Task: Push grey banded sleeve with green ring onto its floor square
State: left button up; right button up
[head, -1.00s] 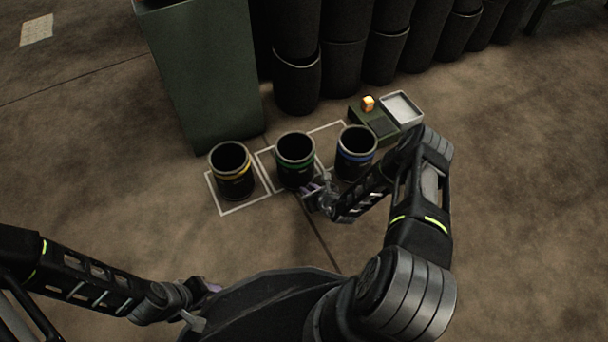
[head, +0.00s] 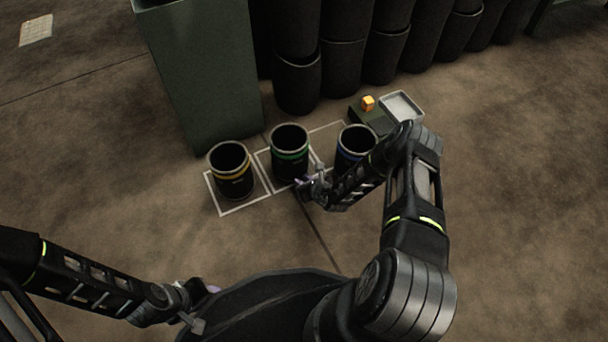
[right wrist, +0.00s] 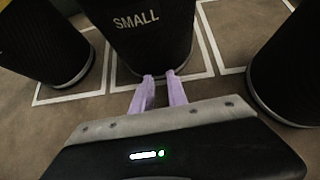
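The dark grey sleeve with the green ring (head: 289,168) stands upright on the middle white-outlined floor square (head: 262,163). In the right wrist view this sleeve (right wrist: 150,45) shows the word SMALL, with white lines on both sides of its base. My right gripper (head: 308,186) is low at its near side. Its two lilac fingers (right wrist: 159,75) are a little apart with nothing between them, and their tips are at the sleeve's base; whether they touch is unclear. My left gripper (head: 195,308) is far from the sleeves at the lower left, and its fingers are hard to make out.
A yellow-ringed sleeve (head: 231,183) stands in the left square. A blue-ringed sleeve (head: 355,143) stands at the right, partly behind my right arm. A green cabinet (head: 205,80), tall dark cylinders (head: 297,85) and a grey tray (head: 401,104) are behind. The near floor is clear.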

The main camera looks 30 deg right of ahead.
jog(key=shift+w+b, duration=0.4)
jog(key=shift+w, duration=0.85)
jog(key=shift+s, duration=0.1)
jog(key=shift+p+v, duration=0.8)
jog(key=shift+p, duration=0.1)
jog(key=s+p, duration=0.1)
jog(key=s+r+p, duration=0.1)
jog(key=s, duration=0.1)
jog(key=s+p, duration=0.1)
jog(key=p, duration=0.1)
jog(key=shift+s+r, duration=0.4)
jog(key=shift+s+d+p, duration=0.1)
jog(key=shift+s+p, duration=0.3)
jog(key=shift+s, duration=0.15)
jog(key=shift+r, duration=0.1)
